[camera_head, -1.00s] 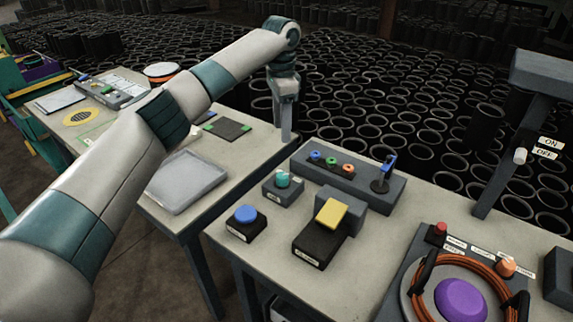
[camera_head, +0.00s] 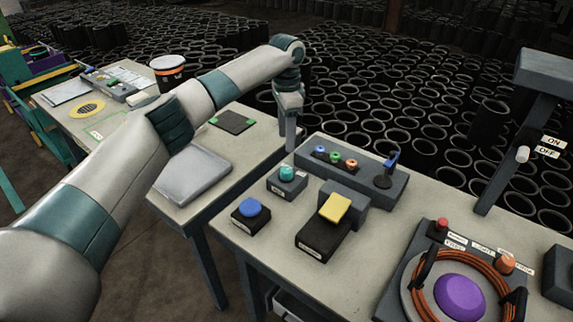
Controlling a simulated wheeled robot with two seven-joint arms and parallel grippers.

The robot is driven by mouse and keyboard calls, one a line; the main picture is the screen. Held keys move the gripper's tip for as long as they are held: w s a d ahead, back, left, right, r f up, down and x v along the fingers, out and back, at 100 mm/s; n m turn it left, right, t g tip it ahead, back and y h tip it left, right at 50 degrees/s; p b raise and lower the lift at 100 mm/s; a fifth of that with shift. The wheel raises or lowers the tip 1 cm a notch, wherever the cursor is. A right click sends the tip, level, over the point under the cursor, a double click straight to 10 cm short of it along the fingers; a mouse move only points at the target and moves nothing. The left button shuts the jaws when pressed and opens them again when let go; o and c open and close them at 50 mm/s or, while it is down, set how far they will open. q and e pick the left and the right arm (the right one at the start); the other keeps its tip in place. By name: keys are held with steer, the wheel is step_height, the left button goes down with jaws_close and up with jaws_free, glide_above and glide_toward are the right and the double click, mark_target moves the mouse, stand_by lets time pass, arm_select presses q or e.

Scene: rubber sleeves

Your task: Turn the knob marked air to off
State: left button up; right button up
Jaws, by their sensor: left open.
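A teal knob (camera_head: 287,173) sits on a small grey box (camera_head: 287,186) with a white label too small to read. I cannot tell whether it is the one marked air. A white switch knob (camera_head: 522,154) stands on a dark post beside ON and OFF plates (camera_head: 548,147). An orange knob (camera_head: 505,264) sits on the panel at the lower right, near several small labels. My left gripper (camera_head: 290,146) is open and points down, just behind and above the teal knob, apart from it. My right gripper is not in view.
A grey block with coloured buttons and a blue-topped lever (camera_head: 388,170) stands close right of my gripper. A blue button box (camera_head: 250,212), a yellow pedal (camera_head: 336,207) and a purple button (camera_head: 459,297) ringed by orange cable share the table. A grey tray (camera_head: 195,176) lies left.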

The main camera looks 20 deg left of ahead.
mark_target(286, 170)
arm_select(q)
step_height(286, 170, down, 12)
steer(key=p, duration=0.2)
steer(key=shift+f+p, duration=0.15)
steer(key=shift+p, duration=0.25)
steer(key=shift+c, duration=0.3)
steer(key=c, duration=1)
